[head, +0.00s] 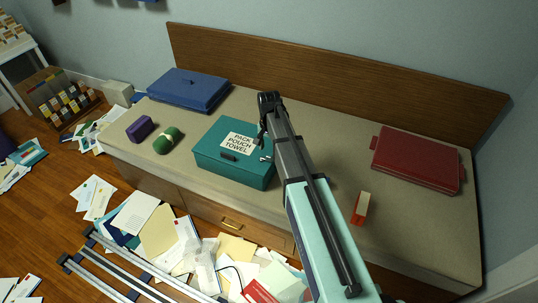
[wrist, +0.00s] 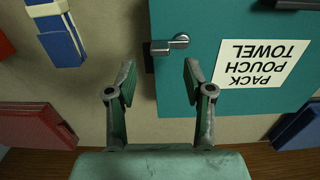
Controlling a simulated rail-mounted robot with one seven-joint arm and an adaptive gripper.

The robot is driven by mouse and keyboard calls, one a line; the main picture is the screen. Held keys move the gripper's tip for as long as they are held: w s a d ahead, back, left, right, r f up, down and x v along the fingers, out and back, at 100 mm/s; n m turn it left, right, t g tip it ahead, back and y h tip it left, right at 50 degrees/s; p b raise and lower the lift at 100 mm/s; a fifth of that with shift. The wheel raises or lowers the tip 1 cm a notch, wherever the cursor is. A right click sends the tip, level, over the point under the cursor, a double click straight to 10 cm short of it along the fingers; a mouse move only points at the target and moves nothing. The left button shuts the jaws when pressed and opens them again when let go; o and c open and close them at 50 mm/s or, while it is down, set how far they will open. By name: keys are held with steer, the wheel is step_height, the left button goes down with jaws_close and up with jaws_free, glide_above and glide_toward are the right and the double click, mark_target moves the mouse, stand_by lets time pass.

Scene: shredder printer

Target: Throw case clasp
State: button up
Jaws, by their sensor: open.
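The teal case (head: 211,161) stands closed on the bench, with a white label reading "PACK POUCH TOWEL" on its lid. In the wrist view the case (wrist: 200,75) appears upside down. A small silver clasp (wrist: 171,45) sits at the case's edge, with a rounded knob on one side; it also shows in the head view (head: 266,159). My gripper (wrist: 159,72) is open and empty, its two fingers apart, with the clasp beyond the tips between them. In the head view my gripper (head: 263,135) is over the right part of the case. I cannot tell whether it touches anything.
A blue case (head: 190,88) lies at the back left and a red case (head: 417,160) at the right. A purple block (head: 140,129), a green roll (head: 167,140) and an orange-white box (head: 361,208) are on the bench. A blue-white item (wrist: 60,40) lies beside the teal case.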

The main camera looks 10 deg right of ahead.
mark_target(269, 156)
steer(key=shift+f, duration=2.6)
steer(key=shift+c, duration=0.3)
jaws_close()
